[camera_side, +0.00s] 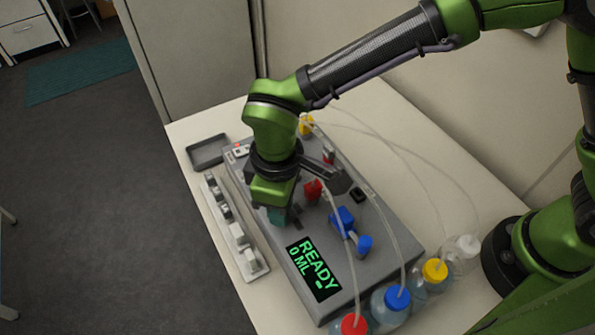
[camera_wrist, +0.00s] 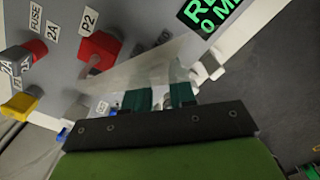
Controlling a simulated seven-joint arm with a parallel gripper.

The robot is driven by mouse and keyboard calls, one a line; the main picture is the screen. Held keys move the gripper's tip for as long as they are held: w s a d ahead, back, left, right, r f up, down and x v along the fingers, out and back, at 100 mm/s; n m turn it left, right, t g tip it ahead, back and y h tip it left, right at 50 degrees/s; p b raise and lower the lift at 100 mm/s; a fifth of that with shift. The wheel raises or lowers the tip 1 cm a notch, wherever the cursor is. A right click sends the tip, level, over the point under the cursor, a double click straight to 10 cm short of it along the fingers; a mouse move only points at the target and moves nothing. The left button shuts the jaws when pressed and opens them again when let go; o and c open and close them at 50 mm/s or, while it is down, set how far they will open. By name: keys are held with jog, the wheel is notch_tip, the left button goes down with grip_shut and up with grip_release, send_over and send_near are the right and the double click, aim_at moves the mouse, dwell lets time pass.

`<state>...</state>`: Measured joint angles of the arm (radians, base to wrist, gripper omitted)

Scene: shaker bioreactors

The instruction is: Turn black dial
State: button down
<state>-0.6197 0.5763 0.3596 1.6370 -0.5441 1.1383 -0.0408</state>
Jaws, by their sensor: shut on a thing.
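My gripper (camera_side: 281,216) is down at the top of the grey control box (camera_side: 375,262), left of the red knob (camera_side: 313,190) and above the display in the side view. In the wrist view its two teal fingers (camera_wrist: 160,97) are close together, shut on a small part between them. This part (camera_wrist: 167,104) looks like the dial, but only a greyish piece of it shows; its dark colour and pointer are hidden by the fingers. The display (camera_side: 314,268) reads READY, 0 ML. A pale translucent shape crosses the wrist view above the fingers; I cannot tell what it is.
The red P2 knob (camera_wrist: 98,52) is close beside my fingers. Blue valves (camera_side: 343,220), a small black part (camera_side: 358,195) and thin tubes are to the right. Bottles with coloured caps (camera_side: 397,298) stand along the right side. A white strip (camera_side: 238,235) and an empty grey tray (camera_side: 207,152) lie left.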

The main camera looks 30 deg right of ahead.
jog(key=shift+n, duration=2.2)
jog(key=c, duration=0.9)
grip_release()
jog(key=shift+r, duration=0.1)
notch_tip(320, 180, up, 17)
jog(key=shift+f, duration=0.1)
